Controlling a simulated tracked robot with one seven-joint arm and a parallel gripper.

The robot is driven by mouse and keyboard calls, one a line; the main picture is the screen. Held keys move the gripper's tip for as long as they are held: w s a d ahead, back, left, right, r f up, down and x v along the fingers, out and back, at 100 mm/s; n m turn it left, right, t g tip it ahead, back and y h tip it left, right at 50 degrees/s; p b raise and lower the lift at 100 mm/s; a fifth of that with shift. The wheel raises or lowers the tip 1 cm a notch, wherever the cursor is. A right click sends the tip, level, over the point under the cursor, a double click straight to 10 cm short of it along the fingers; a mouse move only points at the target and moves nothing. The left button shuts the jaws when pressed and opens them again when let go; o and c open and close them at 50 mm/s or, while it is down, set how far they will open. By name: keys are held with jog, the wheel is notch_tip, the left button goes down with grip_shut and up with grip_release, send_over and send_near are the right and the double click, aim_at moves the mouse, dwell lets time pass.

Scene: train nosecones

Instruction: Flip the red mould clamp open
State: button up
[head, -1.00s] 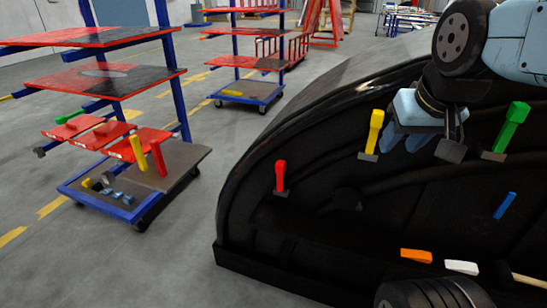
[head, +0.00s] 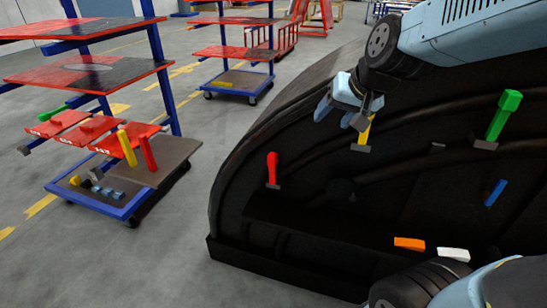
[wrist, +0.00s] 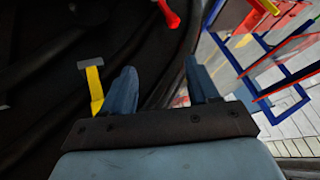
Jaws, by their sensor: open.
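The red mould clamp (head: 272,168) stands upright on the left part of the black mould (head: 232,200) in the head view. In the wrist view the red clamp (wrist: 171,14) shows only partly, at the top edge, beyond the fingertips and between their lines. My gripper (head: 340,115) is open and empty, above and to the right of the red clamp in the head view and apart from it. In the wrist view my gripper (wrist: 160,68) shows two blue fingers spread wide with nothing between them.
A yellow clamp (head: 363,133) is close beside my gripper, partly hidden behind it; the wrist view shows it left of the fingers. A green clamp (head: 503,115), blue piece (head: 495,192), orange piece (head: 409,243) and white piece (head: 453,253) are farther right. Shelf carts (head: 110,207) stand left.

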jog(key=w+a+f+m+t, duration=0.1)
jog(key=w+a+f+m, duration=0.2)
jog(key=w+a+f, duration=0.85)
jog(key=t+h, duration=0.9)
jog(key=t, duration=0.1)
send_near(271, 160)
jog(key=x, duration=1.1)
jog(key=shift+w+d, duration=0.15)
jog(key=shift+w, duration=0.25)
grip_shut()
